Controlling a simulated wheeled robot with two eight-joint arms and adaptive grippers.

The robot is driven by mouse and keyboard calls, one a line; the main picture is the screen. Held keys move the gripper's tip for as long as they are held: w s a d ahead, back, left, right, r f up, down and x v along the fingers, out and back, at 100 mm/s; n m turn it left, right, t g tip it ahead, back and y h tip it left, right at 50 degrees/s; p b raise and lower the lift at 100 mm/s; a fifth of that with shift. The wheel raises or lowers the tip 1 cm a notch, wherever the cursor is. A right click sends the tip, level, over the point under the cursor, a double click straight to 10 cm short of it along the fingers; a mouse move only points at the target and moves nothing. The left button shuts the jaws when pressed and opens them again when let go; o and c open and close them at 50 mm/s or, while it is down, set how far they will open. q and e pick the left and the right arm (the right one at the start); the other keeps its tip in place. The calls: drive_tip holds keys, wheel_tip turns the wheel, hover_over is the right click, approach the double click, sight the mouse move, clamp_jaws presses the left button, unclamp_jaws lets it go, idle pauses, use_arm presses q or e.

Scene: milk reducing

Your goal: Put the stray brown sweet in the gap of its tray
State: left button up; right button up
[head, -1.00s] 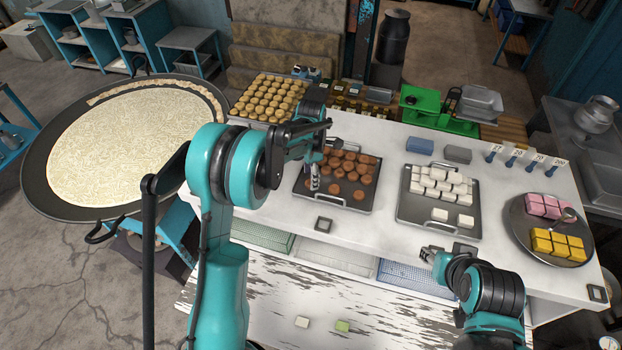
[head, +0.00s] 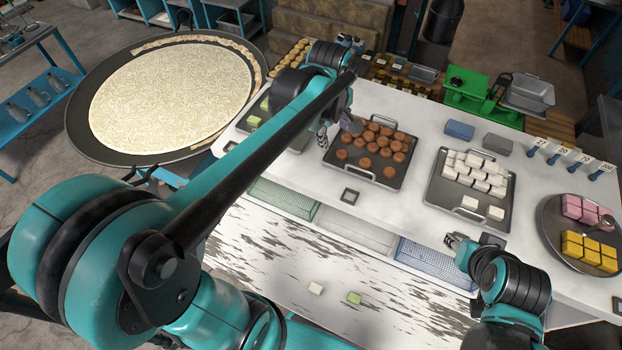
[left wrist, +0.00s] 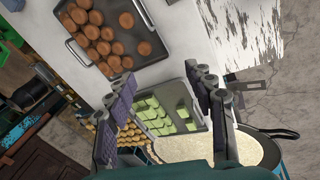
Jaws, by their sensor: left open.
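Brown round sweets (head: 376,139) lie on a dark metal tray (head: 383,183) on the white counter, with bare room along its front. I cannot tell which sweet is the stray one. The left wrist view shows the sweets (left wrist: 100,42) at the upper left. My left gripper (head: 336,132) is over the counter by the tray's left edge. In the left wrist view the left gripper (left wrist: 160,82) has its fingers wide apart, with nothing between them. My right gripper (head: 453,241) is low by the counter's front edge, apart from the sweets; its finger opening is unclear.
A tray of green sweets (left wrist: 165,113) lies left of the brown ones, partly hidden by my arm in the head view. White sweets (head: 478,172) sit on a tray to the right. A plate of pink and yellow sweets (head: 583,270) is at far right.

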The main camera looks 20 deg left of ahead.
use_arm(q)
drive_tip(key=s+f+m+t, duration=0.3)
drive_tip(key=s+m+t, duration=0.1)
drive_tip(key=s+m, duration=1)
drive_tip(key=shift+s, duration=0.4)
